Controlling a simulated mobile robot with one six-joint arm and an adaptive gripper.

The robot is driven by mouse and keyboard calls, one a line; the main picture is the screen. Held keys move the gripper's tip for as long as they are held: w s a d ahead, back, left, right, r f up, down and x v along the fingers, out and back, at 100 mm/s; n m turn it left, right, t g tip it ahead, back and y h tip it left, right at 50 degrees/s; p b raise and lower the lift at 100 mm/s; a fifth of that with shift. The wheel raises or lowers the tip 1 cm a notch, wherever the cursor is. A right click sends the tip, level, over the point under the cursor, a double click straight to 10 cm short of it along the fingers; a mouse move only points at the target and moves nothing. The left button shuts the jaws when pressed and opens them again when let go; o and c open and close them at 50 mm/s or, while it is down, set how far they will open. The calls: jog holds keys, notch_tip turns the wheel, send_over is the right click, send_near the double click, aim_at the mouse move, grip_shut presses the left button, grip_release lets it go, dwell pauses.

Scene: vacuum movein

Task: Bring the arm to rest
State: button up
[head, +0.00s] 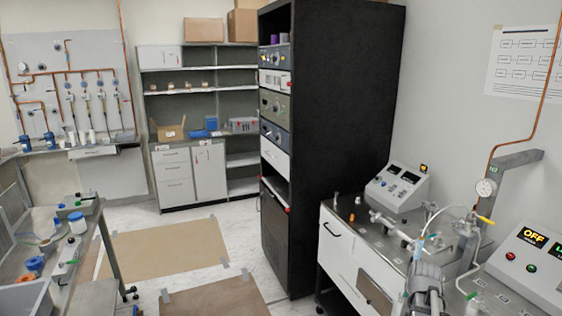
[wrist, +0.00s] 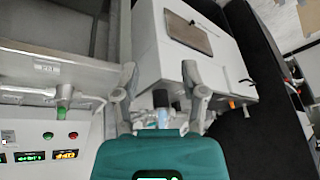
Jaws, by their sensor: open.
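My gripper (wrist: 158,72) shows in the wrist view with its two grey fingers spread apart. It is open, and nothing is clamped between the fingertips. A small dark and light-blue piece shows between the finger bases; I cannot tell what it is. In the head view, a grey part that looks like my arm stands at the lower right, in front of the bench; the fingers are not clear there.
A white cabinet (wrist: 198,60) lies beyond the fingers. A control box (head: 527,263) with an orange OFF display stands right of the bench fittings. A gauge (head: 485,188) and tubing are close to my arm. A tall black rack (head: 335,130) stands behind. Floor is open at centre left.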

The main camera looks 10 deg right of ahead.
jog(key=s+a+f+n+g+y, duration=0.1)
jog(key=a+n, duration=0.3)
jog(key=a, duration=1.3)
jog(key=s+a+n+g+y, duration=0.1)
jog(key=s+a+n+g, duration=0.2)
jog(key=a, duration=1.3)
jog(key=shift+a+f+n, duration=0.35)
jog(key=shift+n, duration=0.05)
jog(key=shift+d, duration=0.15)
